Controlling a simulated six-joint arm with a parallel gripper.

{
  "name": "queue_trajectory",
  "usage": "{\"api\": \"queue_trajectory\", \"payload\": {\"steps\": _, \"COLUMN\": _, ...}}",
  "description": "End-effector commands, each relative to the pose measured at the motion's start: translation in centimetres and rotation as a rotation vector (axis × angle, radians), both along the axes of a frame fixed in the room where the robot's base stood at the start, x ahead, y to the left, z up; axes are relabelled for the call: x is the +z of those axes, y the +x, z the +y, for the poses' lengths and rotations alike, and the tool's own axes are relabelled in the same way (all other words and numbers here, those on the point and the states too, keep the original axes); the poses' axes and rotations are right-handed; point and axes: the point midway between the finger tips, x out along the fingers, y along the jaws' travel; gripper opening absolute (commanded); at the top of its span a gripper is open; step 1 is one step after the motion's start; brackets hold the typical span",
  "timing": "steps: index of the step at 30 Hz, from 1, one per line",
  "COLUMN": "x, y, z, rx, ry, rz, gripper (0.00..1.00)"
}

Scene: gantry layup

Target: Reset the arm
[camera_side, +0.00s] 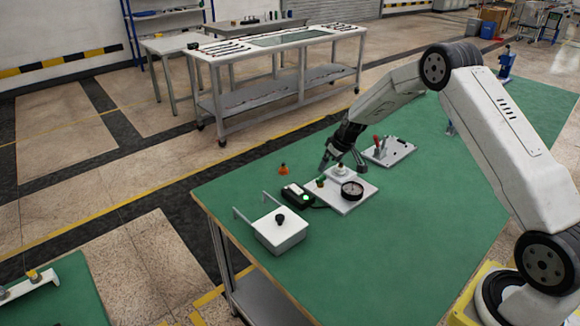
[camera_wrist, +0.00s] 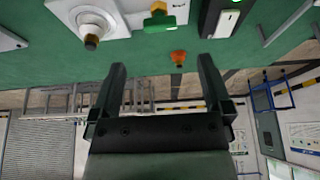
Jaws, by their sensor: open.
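My gripper (camera_side: 343,168) is over the green table (camera_side: 365,270) in the side view, at the back edge of a white plate (camera_side: 347,206). Its two fingers are spread, and in the wrist view my gripper (camera_wrist: 162,70) has nothing between its fingertips. A white round fitting (camera_side: 340,173) on the plate is just below the fingers in the side view; I cannot tell if they touch. The wrist view shows this fitting (camera_wrist: 95,22) at the upper left, with a dark tip, and a green valve-like part (camera_wrist: 160,18) to its right.
The plate also carries a black dial (camera_side: 352,189). Nearby are a black box with a green light (camera_side: 297,195), a white box with a black knob (camera_side: 279,235), an orange piece (camera_side: 283,169) and a plate with a red-handled clamp (camera_side: 390,152). The table's front is clear.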

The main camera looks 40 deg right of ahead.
Motion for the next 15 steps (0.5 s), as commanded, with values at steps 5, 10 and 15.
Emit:
{"api": "queue_trajectory", "payload": {"steps": 5, "x": 0.03, "y": -0.05, "z": -0.01, "rx": 0.000, "ry": 0.000, "rz": 0.001, "gripper": 1.00}}
{"api": "queue_trajectory", "payload": {"steps": 10, "x": 0.06, "y": -0.06, "z": 0.04, "rx": 0.000, "ry": 0.000, "rz": 0.001, "gripper": 1.00}}
{"api": "queue_trajectory", "payload": {"steps": 15, "x": 0.68, "y": -0.46, "z": 0.76, "rx": -0.001, "ry": 0.003, "rz": 0.005, "gripper": 1.00}}
